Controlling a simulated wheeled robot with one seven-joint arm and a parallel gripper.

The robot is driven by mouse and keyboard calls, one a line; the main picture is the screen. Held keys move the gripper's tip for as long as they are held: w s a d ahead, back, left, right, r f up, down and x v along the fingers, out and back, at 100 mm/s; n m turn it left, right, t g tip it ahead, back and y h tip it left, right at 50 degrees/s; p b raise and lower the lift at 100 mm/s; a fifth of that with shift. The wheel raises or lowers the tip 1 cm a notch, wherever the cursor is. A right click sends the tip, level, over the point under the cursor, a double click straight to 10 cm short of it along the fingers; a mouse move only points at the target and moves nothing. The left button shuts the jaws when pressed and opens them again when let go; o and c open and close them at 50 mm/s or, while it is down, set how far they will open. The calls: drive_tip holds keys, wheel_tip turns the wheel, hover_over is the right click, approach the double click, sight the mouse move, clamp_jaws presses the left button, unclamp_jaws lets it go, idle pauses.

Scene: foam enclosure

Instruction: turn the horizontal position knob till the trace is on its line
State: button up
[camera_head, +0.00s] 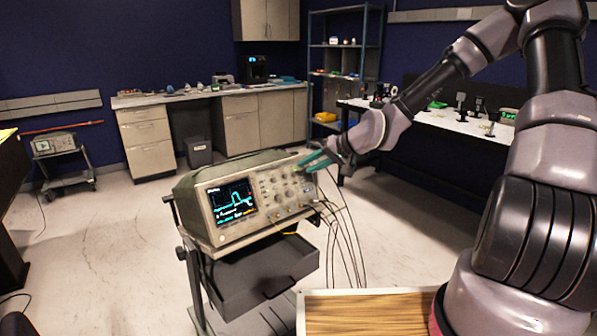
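An oscilloscope (215,236) with a grey-green case stands on a cart in the middle of the view. Its lit screen (232,200) shows a cyan trace with a raised step; the reference line is too small to make out. Several knobs (268,196) sit on the panel right of the screen; I cannot tell which one is the horizontal position knob. My gripper (305,164) has teal fingers and is at the upper right of the panel, pointing left towards it. The fingers overlap the panel's top right corner, so contact and what lies behind them cannot be told.
Several cables (345,240) hang from the panel's lower right. The cart has a dark tray (262,268) below the oscilloscope. A wooden-topped surface (365,314) is at the front. A workbench (440,120) stands behind my arm. Open floor lies left of the cart.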

drive_tip(key=shift+v, duration=1.55)
drive_tip(key=s+d+r+g+h, duration=0.1)
drive_tip(key=s+d+r+h, duration=0.1)
drive_tip(key=s+d+h, duration=0.3)
drive_tip(key=s+d+r+h, duration=0.1)
drive_tip(key=d+r+h, duration=0.15)
drive_tip(key=d, duration=0.55)
drive_tip(key=s+d+r+m+t, duration=0.1)
drive_tip(key=s+d+r+m, duration=0.1)
drive_tip(key=s+r, duration=0.6)
drive_tip(key=s+d+r+m+t, duration=0.1)
drive_tip(key=s+d+r+m, duration=0.1)
drive_tip(key=s+r, duration=0.6)
wheel_tip(320, 180, up, 3)
drive_tip(key=shift+s+d+r, duration=0.2)
drive_tip(key=shift+s+d, duration=0.1)
drive_tip(key=shift+d, duration=0.5)
